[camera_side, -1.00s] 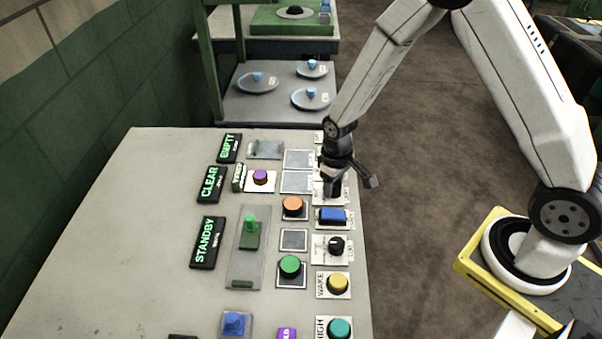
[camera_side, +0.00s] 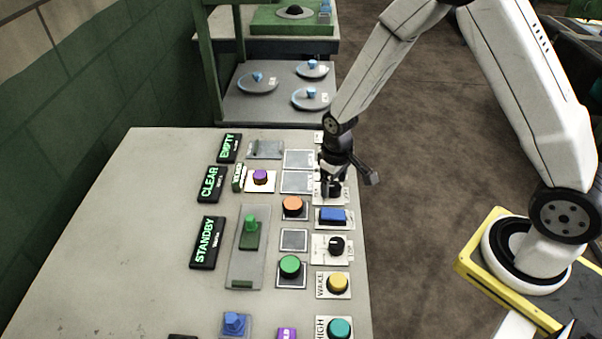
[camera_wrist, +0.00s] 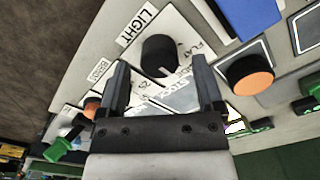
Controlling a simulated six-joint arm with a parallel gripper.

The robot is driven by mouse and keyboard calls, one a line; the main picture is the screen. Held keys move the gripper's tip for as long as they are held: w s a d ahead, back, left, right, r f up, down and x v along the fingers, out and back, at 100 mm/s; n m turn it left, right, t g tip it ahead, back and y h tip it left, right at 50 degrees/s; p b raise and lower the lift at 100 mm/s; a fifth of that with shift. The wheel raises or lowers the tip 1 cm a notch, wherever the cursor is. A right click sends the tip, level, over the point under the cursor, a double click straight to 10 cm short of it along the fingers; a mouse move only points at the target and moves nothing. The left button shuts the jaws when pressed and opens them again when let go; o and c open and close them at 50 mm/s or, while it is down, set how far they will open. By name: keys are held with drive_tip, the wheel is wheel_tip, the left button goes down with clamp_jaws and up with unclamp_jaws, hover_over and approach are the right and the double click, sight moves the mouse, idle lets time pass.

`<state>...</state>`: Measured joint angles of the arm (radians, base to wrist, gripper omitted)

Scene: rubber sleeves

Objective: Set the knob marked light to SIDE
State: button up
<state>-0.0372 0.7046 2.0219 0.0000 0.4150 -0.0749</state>
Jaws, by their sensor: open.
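The black knob (camera_wrist: 160,56) sits on a white plate beside the label LIGHT (camera_wrist: 138,25) in the wrist view. A pale line on the knob points toward the bottom of that picture. FLAT (camera_wrist: 200,48) is printed to the knob's right; other position words below it are partly hidden or too small to read surely. My gripper (camera_wrist: 160,68) is open, its two dark fingers apart on either side of the knob in the picture. I cannot tell whether they reach down beside it. In the side view my gripper (camera_side: 331,188) is low over the panel's right edge and hides most of this knob.
A blue button (camera_side: 332,215) and an orange button (camera_side: 293,206) are close to my gripper. Another black knob (camera_side: 336,245), a green button (camera_side: 290,266) and a yellow button (camera_side: 338,283) are nearer the camera. The panel's left part (camera_side: 110,240) is bare.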

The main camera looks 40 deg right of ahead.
sight(336, 186)
drive_tip(key=shift+r, duration=3.5)
drive_tip(key=shift+s+d+r, duration=0.1)
drive_tip(key=shift+s+r, duration=0.2)
drive_tip(key=s+d+r+m+t, duration=0.1)
drive_tip(key=s+r, duration=0.4)
drive_tip(key=s, duration=0.5)
drive_tip(key=shift+s+d+r+t, duration=0.15)
drive_tip(key=shift+s+r+t, duration=0.05)
drive_tip(key=shift+t, duration=0.6)
